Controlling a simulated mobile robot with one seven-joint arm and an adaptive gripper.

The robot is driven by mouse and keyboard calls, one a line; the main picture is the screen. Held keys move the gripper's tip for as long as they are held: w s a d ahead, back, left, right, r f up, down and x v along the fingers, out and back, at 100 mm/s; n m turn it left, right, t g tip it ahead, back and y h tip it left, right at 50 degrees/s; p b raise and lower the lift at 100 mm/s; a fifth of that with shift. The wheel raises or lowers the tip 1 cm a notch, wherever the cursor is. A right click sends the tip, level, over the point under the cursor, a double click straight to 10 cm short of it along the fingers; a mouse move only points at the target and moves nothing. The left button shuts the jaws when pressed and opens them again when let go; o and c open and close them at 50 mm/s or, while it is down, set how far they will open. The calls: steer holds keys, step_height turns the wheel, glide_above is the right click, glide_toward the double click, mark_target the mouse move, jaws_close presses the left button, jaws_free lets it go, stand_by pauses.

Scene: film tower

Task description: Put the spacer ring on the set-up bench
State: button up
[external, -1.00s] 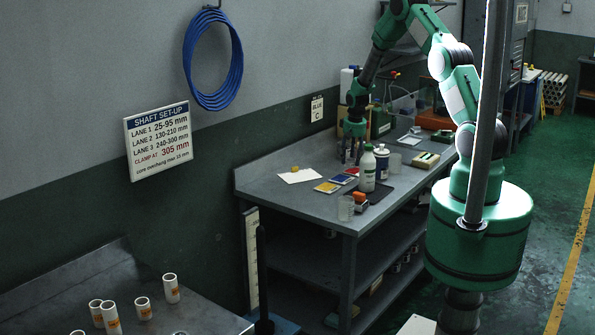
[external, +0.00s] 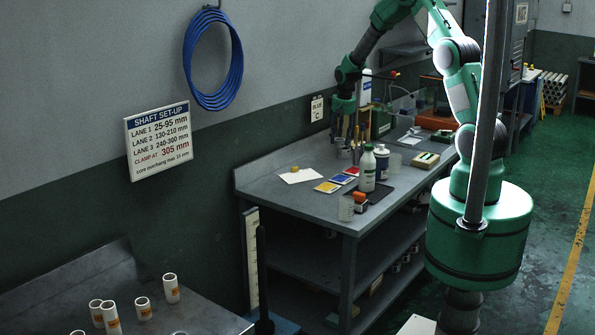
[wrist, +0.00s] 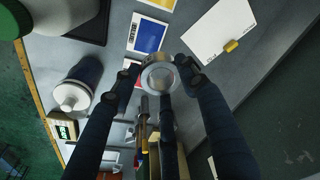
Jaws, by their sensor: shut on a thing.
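The spacer ring (wrist: 158,76), a small silvery round piece, sits between the fingertips of my gripper (wrist: 160,73) in the wrist view. My gripper is shut on it and holds it above the grey workbench. In the external view my gripper (external: 348,136) hangs over the back of that workbench (external: 275,190), and the ring is too small to make out surely. A metal bench (external: 75,290) stands at lower left below the SHAFT SET-UP sign (external: 158,140); its nearer part is out of view.
Several white tubes with orange labels (external: 171,288) stand on the lower-left bench. Near my gripper are a white bottle with a green cap (external: 367,170), coloured cards (external: 327,187) and a white sheet (external: 300,175). A dark upright post (external: 262,275) stands between the benches.

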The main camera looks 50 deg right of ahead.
steer(key=w+a+n, duration=0.2)
steer(key=a, duration=0.7)
steer(key=w+a+n, duration=0.2)
steer(key=a, duration=0.7)
steer(key=s+a+n+y, duration=0.1)
steer(key=s+a+n, duration=0.25)
steer(key=a, duration=1.45)
steer(key=s+a+n+y, duration=0.15)
steer(key=a+n, duration=0.25)
steer(key=a, duration=1.5)
steer(key=s+a+n+p, duration=0.1)
steer(key=s+a+n, duration=0.7)
steer(key=s+a, duration=2.15)
step_height(320, 180, down, 16)
steer(key=w+a, duration=0.1)
steer(key=shift+w+a+r+g, duration=0.15)
steer(key=shift+a+g, duration=0.25)
